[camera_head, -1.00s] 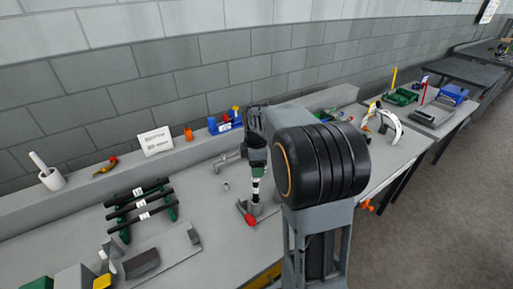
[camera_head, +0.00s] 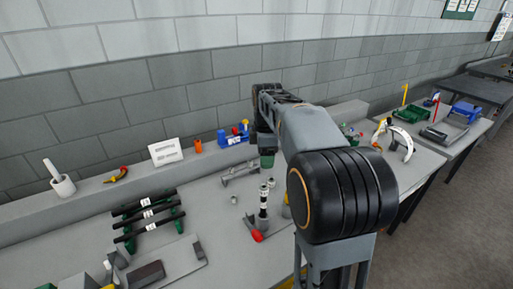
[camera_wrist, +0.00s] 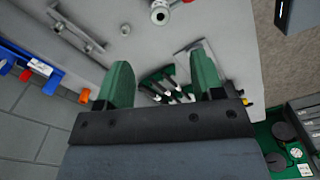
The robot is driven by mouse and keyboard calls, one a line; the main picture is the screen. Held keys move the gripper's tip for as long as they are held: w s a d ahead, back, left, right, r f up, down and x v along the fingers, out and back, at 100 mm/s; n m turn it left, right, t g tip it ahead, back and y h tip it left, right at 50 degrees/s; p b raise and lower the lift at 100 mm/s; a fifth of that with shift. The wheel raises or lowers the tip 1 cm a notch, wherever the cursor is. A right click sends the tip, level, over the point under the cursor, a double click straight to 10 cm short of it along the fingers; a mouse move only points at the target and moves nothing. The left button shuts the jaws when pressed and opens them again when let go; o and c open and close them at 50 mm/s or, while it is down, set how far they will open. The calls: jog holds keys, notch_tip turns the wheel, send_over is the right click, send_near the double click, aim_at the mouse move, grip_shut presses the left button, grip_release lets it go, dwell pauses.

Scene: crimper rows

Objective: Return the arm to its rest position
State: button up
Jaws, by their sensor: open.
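My gripper (camera_head: 266,160) hangs above the grey workbench (camera_head: 212,205), partly behind my raised arm. In the wrist view its two green fingers (camera_wrist: 162,78) stand wide apart with nothing between them. Below and in front of it, the upright black-and-white tool with a red end (camera_head: 263,222) stands on the bench, apart from the fingers. A grey metal fixture (camera_head: 240,173) lies just left of my gripper in the head view, and in the wrist view it shows at the upper left (camera_wrist: 78,32).
Black bars on green holders (camera_head: 148,215) sit at left. A white sign (camera_head: 166,152), orange cup (camera_head: 198,146), blue holder (camera_head: 230,138) and white mortar (camera_head: 62,185) stand on the back ledge. Another bench with a blue bin (camera_head: 467,112) is at right.

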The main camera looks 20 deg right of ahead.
jog(key=f+m, duration=0.1)
jog(key=m, duration=0.1)
jog(key=f+m, duration=0.1)
jog(key=m, duration=0.1)
jog(key=s+f+m, duration=0.1)
jog(key=m, duration=0.1)
jog(key=shift+a+f+m+t, duration=0.2)
jog(key=shift+f+m+t, duration=0.05)
jog(key=shift+m+t, duration=0.05)
jog(key=s+a+f+m+t, duration=0.1)
jog(key=s+a+m, duration=0.2)
jog(key=s, duration=0.4)
jog(key=s+a+f+m+t, duration=0.2)
jog(key=s+a+m, duration=0.2)
jog(key=s+a, duration=0.2)
jog(key=shift+s+t, duration=0.3)
jog(key=shift+s, duration=0.65)
